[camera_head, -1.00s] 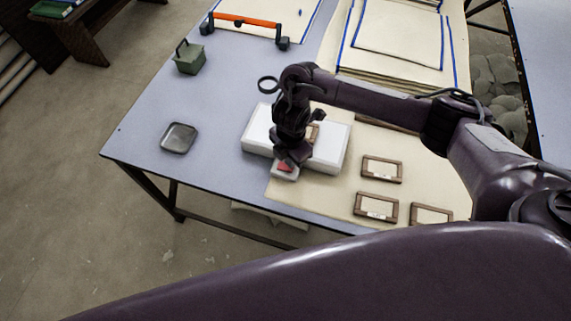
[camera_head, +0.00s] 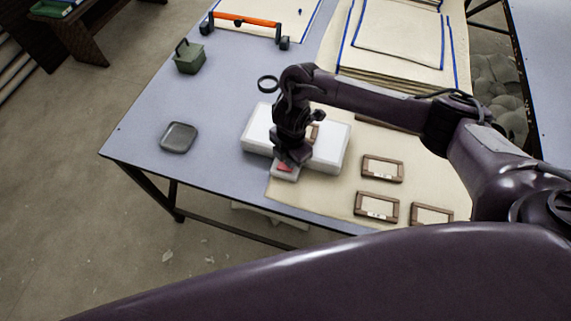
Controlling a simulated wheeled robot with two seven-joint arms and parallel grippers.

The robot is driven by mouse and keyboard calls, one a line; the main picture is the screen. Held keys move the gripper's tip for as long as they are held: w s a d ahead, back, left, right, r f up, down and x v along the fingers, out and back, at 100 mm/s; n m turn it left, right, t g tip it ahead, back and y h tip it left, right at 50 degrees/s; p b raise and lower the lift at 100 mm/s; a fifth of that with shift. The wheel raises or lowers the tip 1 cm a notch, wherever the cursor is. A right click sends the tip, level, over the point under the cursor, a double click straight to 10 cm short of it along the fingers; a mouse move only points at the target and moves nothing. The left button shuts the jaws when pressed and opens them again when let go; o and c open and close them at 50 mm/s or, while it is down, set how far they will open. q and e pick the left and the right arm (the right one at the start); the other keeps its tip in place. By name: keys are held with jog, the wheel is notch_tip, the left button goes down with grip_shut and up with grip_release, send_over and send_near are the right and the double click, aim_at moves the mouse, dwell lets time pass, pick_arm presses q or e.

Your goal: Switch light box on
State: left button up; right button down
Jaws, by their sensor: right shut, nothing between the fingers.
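The light box (camera_head: 332,150) is a white, flat box on the table, with a pale top. A small light-grey switch block with a red button (camera_head: 284,167) sits at its front edge. My right gripper (camera_head: 288,160) is shut and points down at the red button, covering part of it. It looks to be at or just above the button; I cannot tell if it touches. The gripper and wrist hide the middle of the light box. My left gripper is not in view.
Several brown-framed slides (camera_head: 382,168) lie on the cream sheet right of the light box. Stacked sheets (camera_head: 400,35) lie behind.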

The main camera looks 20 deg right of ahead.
jog(key=shift+f+b, duration=0.5)
jog(key=shift+f, duration=0.25)
jog(key=shift+s+r, duration=0.1)
notch_tip(320, 180, up, 7)
jog(key=p, duration=0.7)
dwell(0.5)
